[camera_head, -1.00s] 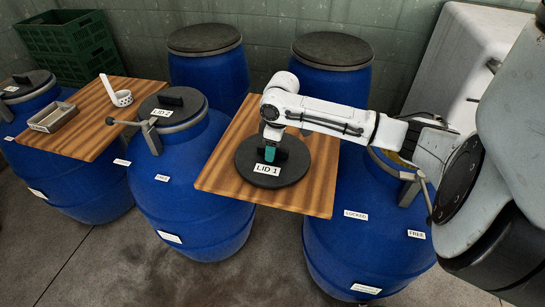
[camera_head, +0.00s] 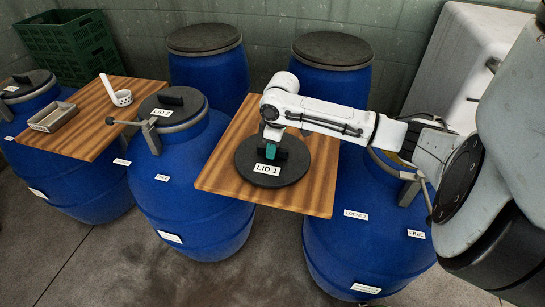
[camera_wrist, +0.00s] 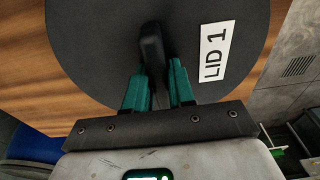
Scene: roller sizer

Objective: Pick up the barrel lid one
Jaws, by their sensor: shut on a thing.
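The barrel lid one (camera_head: 262,178) is a dark round lid with a white label reading "LID 1". It lies flat on a striped wooden board (camera_head: 310,203) in the middle of the head view. In the wrist view the lid (camera_wrist: 100,50) fills most of the picture, with its dark raised handle (camera_wrist: 152,50) near the middle. My gripper (camera_head: 271,150) reaches down onto the lid from above. In the wrist view the green fingers of my gripper (camera_wrist: 158,75) stand on either side of the handle and are shut on it. The lower part of the handle is partly hidden between the fingers.
A blue barrel with lid "LID 2" (camera_head: 175,104) and a lever clamp stands to the left. Another board (camera_head: 95,115) holds a grey tray (camera_head: 52,117) and a white ladle (camera_head: 121,97). More barrels (camera_head: 209,65) stand behind. Green crates (camera_head: 70,45) sit at the back left.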

